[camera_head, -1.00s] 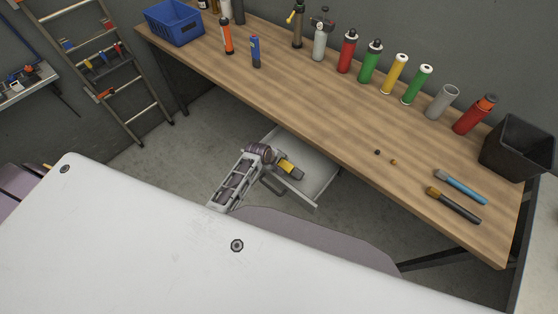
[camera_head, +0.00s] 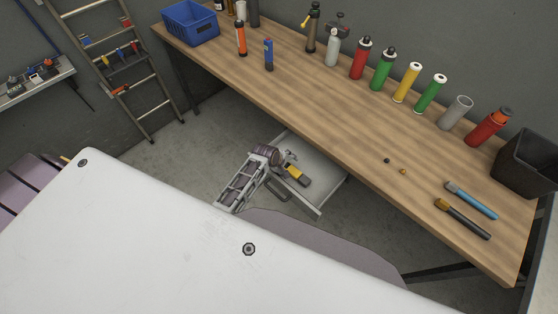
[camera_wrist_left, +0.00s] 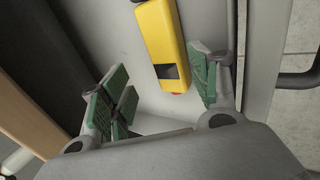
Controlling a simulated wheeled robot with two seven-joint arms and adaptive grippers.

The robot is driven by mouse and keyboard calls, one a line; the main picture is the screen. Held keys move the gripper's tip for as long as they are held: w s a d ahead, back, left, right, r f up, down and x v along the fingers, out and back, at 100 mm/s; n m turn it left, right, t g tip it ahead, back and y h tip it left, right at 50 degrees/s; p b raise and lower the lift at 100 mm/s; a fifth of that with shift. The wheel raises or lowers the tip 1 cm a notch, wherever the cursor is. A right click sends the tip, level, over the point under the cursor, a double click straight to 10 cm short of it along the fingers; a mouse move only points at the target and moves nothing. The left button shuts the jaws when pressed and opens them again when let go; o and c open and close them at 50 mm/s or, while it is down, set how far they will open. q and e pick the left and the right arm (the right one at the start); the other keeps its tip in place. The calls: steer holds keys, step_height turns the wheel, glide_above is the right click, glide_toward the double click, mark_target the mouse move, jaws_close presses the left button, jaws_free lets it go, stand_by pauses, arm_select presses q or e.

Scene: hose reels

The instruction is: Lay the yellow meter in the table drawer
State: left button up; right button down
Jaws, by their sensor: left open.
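The yellow meter (camera_head: 297,174) lies on the floor of the open table drawer (camera_head: 325,188), under the front of the wooden table. In the left wrist view the meter (camera_wrist_left: 162,40) shows its yellow body and a dark window at its near end, flat on the pale drawer bottom (camera_wrist_left: 205,18). My left gripper (camera_head: 288,159) is over the drawer beside the meter. In the left wrist view its green-padded fingers (camera_wrist_left: 160,95) are spread apart with nothing between them, and the meter lies just beyond them. My right gripper is not in view.
The wooden table (camera_head: 330,115) carries several bottles and cans along its back, a blue bin (camera_head: 190,24) and a black bin (camera_head: 525,165). Two brush-like tools (camera_head: 462,218) lie at its right. A ladder (camera_head: 125,70) leans on the wall at left.

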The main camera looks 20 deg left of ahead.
arm_select(q)
steer(key=v, duration=1.1)
stand_by(0.4)
steer(key=shift+s+r, duration=0.1)
steer(key=shift+s, duration=0.05)
stand_by(0.8)
steer(key=s+r+m+g+y, duration=0.1)
steer(key=s+r+m, duration=0.4)
steer(key=s+m, duration=0.3)
steer(key=s+r+m+g+y, duration=0.1)
steer(key=s+r+m, duration=0.4)
steer(key=s+m, duration=0.35)
steer(key=s+f+g+b, duration=0.1)
steer(key=s+f, duration=0.2)
steer(key=f, duration=3.2)
steer(key=s+a+f, duration=0.2)
steer(key=s+f, duration=0.8)
steer(key=s, duration=0.1)
steer(key=s+a+f+g+b, duration=0.1)
steer(key=s+a+f, duration=0.1)
steer(key=s+f, duration=0.8)
steer(key=shift+s+a+g+b, duration=0.3)
steer(key=shift+s+a, duration=0.1)
steer(key=shift+s, duration=0.2)
